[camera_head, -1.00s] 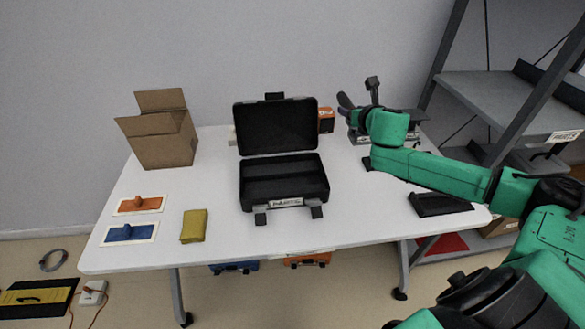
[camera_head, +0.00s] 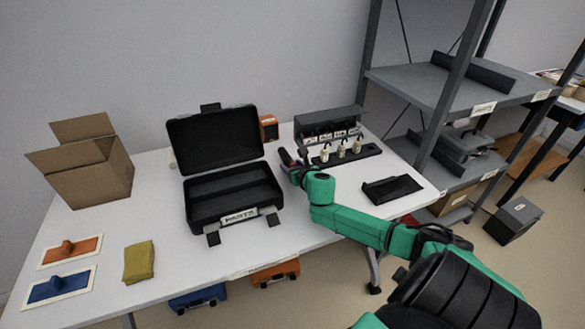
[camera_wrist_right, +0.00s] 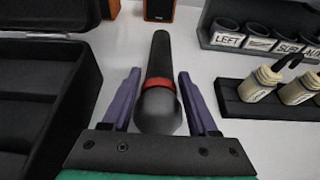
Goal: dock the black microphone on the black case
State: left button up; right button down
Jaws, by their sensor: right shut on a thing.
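The black microphone (camera_wrist_right: 160,62) has a dark handle, a red band and a grey rounded head. In the right wrist view it lies between the purple fingers of my right gripper (camera_wrist_right: 158,100), which is shut on it near the head, with the handle pointing away. In the head view my right gripper (camera_head: 291,160) is just right of the black case, and the microphone is hard to make out there. The black case (camera_head: 232,190) stands open on the table, lid raised at the back. Its edge also shows at left in the wrist view (camera_wrist_right: 88,75). My left gripper is not in view.
A grey holder (camera_head: 325,120) with labelled round slots and a black rack (camera_head: 350,156) with several pale bottles stand right of the gripper. A black tray (camera_head: 391,189) lies further right. A cardboard box (camera_head: 90,185) and yellow cloth (camera_head: 139,262) are at left.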

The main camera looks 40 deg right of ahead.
jog(key=shift+c, duration=0.8)
grip_release()
